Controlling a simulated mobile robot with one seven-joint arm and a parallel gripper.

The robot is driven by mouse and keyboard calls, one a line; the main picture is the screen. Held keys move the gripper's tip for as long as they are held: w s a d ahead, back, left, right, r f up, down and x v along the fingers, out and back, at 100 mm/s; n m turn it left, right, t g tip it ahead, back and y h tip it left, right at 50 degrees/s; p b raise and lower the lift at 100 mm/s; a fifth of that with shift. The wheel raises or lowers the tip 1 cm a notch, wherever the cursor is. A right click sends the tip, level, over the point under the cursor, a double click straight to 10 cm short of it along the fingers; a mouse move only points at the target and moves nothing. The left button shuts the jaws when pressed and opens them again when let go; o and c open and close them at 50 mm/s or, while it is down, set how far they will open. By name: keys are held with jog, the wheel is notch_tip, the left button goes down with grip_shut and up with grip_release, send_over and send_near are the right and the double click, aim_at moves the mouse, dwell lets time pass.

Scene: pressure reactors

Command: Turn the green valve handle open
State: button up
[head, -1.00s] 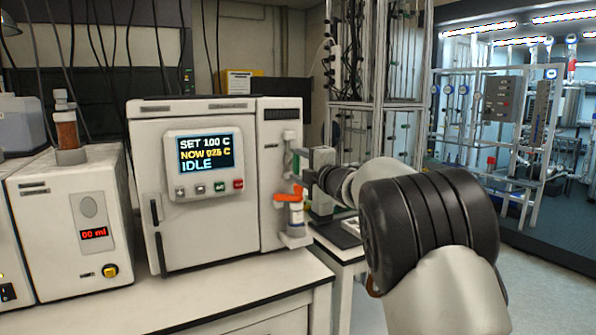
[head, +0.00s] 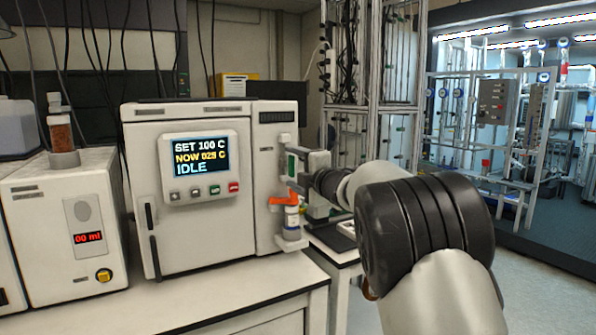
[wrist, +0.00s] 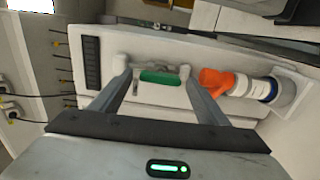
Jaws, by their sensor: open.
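The green valve handle (wrist: 160,77) is on the right side of the white reactor cabinet's front. In the wrist view it lies lengthwise between my two fingertips, and I cannot tell whether either finger touches it. My gripper (wrist: 157,72) is open around it. In the head view the handle (head: 292,164) is partly hidden by my gripper (head: 300,168), which reaches in from the right. An orange valve handle (head: 285,199) sits on a white-and-blue fitting just below; in the wrist view this orange handle (wrist: 214,80) lies close beside my right finger.
The cabinet (head: 190,235) has a display (head: 200,155) reading SET 100 C, NOW 025 C, IDLE. A white dispenser (head: 60,235) stands to the left on the bench (head: 225,300). A metal rack (head: 370,130) stands behind my arm. Open floor is at the right.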

jog(key=v, duration=1.7)
jog(key=shift+s+d, duration=0.15)
jog(key=shift+d, duration=0.05)
